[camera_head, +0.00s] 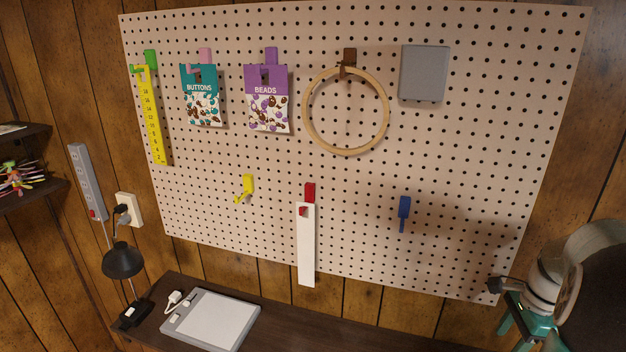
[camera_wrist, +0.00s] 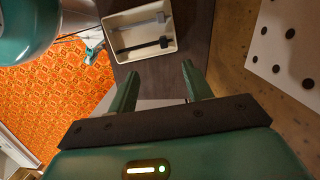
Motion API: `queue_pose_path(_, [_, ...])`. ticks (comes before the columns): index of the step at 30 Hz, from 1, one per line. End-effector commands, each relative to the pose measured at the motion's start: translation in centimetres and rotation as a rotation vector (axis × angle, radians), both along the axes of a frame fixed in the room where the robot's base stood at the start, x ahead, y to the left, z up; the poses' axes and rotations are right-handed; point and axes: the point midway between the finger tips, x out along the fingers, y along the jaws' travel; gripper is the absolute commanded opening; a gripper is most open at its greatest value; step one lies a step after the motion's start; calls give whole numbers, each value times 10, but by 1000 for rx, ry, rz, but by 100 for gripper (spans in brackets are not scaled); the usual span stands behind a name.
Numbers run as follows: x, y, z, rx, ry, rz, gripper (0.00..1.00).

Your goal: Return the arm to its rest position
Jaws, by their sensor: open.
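My gripper (camera_wrist: 161,78) shows in the wrist view with its two green fingers spread apart and nothing between them. It is above a dark tabletop (camera_wrist: 185,45), close to the pegboard (camera_wrist: 285,45) on the right. Parts of my arm show at the lower right of the head view, in front of the pegboard's lower right corner. My fingertips cannot be made out there.
The pegboard (camera_head: 440,150) carries a yellow ruler (camera_head: 152,115), button and bead packets, a wooden hoop (camera_head: 306,115) and a white strip (camera_head: 306,250). A lamp (camera_head: 122,262) and pale flat pad (camera_head: 212,318) are below.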

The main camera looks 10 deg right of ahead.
Motion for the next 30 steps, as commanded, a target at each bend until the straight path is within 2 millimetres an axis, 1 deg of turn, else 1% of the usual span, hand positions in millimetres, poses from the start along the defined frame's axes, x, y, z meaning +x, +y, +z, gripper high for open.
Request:
queue_pose_path(2, [5, 8, 6, -14, -9, 40, 50])
queue_pose_path(5, [16, 34, 21, -52, -31, 161, 50])
queue_pose_path(8, [30, 75, 42, -114, -70, 358, 50])
queue_pose_path(9, [34, 94, 51, -143, -89, 449, 50])
queue_pose_path(11, [38, 122, 64, -184, -115, 587, 50])
queue_pose_path(12, [39, 140, 71, -211, -134, 676, 50])
queue_pose_path(14, [39, 167, 81, -252, -162, 810, 50])
queue_pose_path(15, [38, 185, 87, -280, -182, 901, 50])
queue_pose_path(17, [34, 210, 95, -323, -211, 1033, 50])
queue_pose_path(18, [30, 226, 100, -351, -231, 1120, 50])
queue_pose_path(20, [24, 249, 105, -393, -262, 1251, 50])
queue_pose_path(21, [18, 264, 109, -423, -285, 1338, 50])
queue_pose_path(24, [3, 297, 115, -496, -339, 1544, 50])
queue_pose_path(27, [-10, 321, 118, -557, -384, 1708, 50])
queue_pose_path(30, [-19, 334, 119, -598, -414, 1812, 50])
